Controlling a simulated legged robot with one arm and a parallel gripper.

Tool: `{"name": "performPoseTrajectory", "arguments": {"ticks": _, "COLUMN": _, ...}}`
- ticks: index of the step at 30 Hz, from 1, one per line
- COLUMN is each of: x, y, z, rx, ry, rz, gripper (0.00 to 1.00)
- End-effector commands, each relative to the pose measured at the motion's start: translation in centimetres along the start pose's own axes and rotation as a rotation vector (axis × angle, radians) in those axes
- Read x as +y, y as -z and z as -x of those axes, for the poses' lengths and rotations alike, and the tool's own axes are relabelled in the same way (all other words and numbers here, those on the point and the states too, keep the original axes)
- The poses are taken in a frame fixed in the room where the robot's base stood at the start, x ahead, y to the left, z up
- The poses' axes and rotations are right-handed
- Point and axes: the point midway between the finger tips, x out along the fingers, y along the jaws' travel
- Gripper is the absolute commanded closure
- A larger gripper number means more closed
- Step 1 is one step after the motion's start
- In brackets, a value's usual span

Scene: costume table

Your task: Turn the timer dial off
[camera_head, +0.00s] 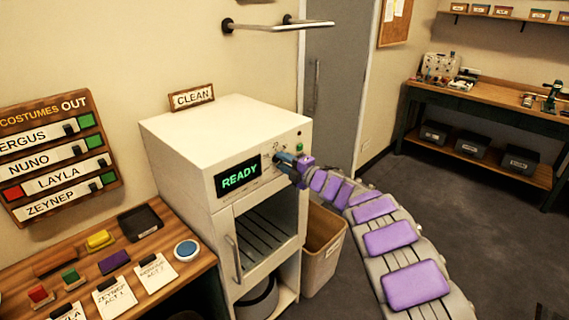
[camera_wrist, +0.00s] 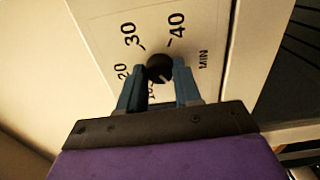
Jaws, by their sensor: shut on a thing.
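The timer dial (camera_wrist: 160,68) is a small black knob on the white machine's front panel. In the wrist view, the marks 20, 30, 40 and MIN are printed around it, and another mark is partly hidden by a finger. My gripper (camera_wrist: 160,84) has its two blue fingers on either side of the knob, shut on it. In the head view, my gripper (camera_head: 286,161) is at the panel right of the display and covers the dial. The white machine (camera_head: 190,150) has a display (camera_head: 239,180) that reads READY in green.
A green button (camera_head: 299,147) sits on the panel near my gripper. A CLEAN sign (camera_head: 193,97) stands on top of the machine. A bin (camera_head: 323,240) stands at its right side. A wooden table (camera_head: 190,270) with cards and small items is at left. Floor to the right is clear.

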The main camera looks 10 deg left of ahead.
Motion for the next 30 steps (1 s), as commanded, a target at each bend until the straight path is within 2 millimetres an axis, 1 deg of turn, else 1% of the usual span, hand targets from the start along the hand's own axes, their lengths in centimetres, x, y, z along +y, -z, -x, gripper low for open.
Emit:
{"name": "performPoseTrajectory", "arguments": {"ticks": 1, "x": -0.8, "y": 0.2, "z": -0.1, "rx": 0.004, "ry": 0.013, "rz": -0.002, "gripper": 0.64}}
{"name": "performPoseTrajectory", "arguments": {"ticks": 8, "x": -0.4, "y": 0.2, "z": 0.0, "rx": 0.003, "ry": 0.007, "rz": -0.001, "gripper": 0.42}}
{"name": "performPoseTrajectory", "arguments": {"ticks": 16, "x": -0.1, "y": 0.2, "z": 0.1, "rx": 0.002, "ry": 0.003, "rz": -0.001, "gripper": 0.41}}
{"name": "performPoseTrajectory", "arguments": {"ticks": 20, "x": -0.1, "y": 0.2, "z": 0.7, "rx": 0.002, "ry": 0.003, "rz": -0.001, "gripper": 0.41}}
{"name": "performPoseTrajectory", "arguments": {"ticks": 23, "x": 0.1, "y": 0.1, "z": 1.7, "rx": 0.001, "ry": 0.004, "rz": 0.003, "gripper": 0.41}}
{"name": "performPoseTrajectory", "arguments": {"ticks": 30, "x": 0.0, "y": 0.1, "z": 5.1, "rx": -0.001, "ry": 0.007, "rz": -0.001, "gripper": 0.41}}
